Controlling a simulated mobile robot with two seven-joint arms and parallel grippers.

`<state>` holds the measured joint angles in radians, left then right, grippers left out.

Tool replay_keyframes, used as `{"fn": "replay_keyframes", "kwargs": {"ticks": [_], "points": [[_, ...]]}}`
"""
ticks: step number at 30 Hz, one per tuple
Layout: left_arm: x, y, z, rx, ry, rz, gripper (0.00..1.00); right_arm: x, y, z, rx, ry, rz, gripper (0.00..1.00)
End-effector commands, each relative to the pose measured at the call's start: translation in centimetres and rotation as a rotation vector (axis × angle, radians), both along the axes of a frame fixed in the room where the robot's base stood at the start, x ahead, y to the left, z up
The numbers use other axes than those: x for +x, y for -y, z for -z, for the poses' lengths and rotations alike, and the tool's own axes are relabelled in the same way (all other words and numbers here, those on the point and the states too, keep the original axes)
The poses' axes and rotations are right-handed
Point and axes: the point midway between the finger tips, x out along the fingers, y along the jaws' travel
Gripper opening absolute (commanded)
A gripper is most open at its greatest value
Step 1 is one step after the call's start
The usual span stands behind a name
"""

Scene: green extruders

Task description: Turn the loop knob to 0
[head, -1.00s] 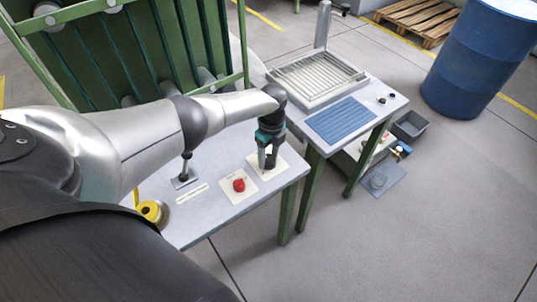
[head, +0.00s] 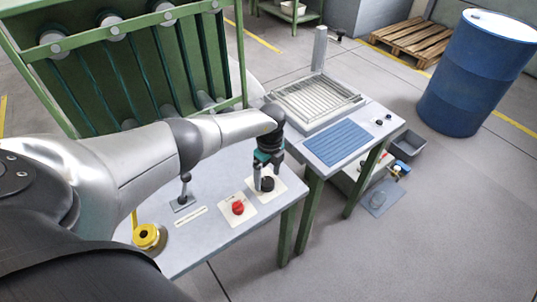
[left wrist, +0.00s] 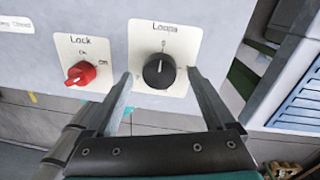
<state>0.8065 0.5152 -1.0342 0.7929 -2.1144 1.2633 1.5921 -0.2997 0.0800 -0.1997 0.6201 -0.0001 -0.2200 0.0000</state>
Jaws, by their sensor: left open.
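The loop knob is a round black knob (left wrist: 159,71) on a cream plate labelled "Loops" in the left wrist view. Its white pointer line points up toward the 0 mark. In the head view the knob (head: 268,184) shows at the table's right end, just below my left gripper (head: 263,180). My left gripper is open. In the left wrist view its two fingers (left wrist: 160,78) stand on either side of the knob, with a visible gap on each side, and hold nothing. My right gripper is not in view.
A red lock knob (left wrist: 81,73) on its own plate sits left of the loop knob. A black lever (head: 184,190) and a yellow ring-shaped part (head: 149,237) stand farther left on the table. A second table with a blue ribbed mat (head: 338,145) is at the right.

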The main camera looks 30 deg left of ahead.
Motion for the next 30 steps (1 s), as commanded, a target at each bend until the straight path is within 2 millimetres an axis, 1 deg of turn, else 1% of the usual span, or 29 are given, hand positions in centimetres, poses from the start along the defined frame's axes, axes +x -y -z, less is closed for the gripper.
{"fn": "replay_keyframes", "kwargs": {"ticks": [1,6,12,16,18,22,30], "points": [[0.1,0.0,-1.3,0.000,0.002,0.002,0.88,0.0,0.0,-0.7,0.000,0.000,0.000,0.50],[0.5,-0.1,-5.0,0.002,0.005,0.001,0.88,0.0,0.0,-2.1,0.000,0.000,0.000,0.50],[0.7,0.0,-9.5,0.001,0.004,0.000,0.88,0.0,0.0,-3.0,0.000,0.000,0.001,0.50],[0.9,0.1,-11.7,0.001,0.003,0.000,0.88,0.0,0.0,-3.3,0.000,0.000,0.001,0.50],[0.9,0.1,-12.6,0.001,0.002,-0.001,0.88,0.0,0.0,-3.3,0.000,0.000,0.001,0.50],[1.0,0.1,-13.6,0.001,0.001,0.000,0.88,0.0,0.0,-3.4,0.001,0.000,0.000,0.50],[1.0,0.1,-13.9,0.001,0.000,-0.001,0.88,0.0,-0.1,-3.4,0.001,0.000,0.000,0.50]]}}
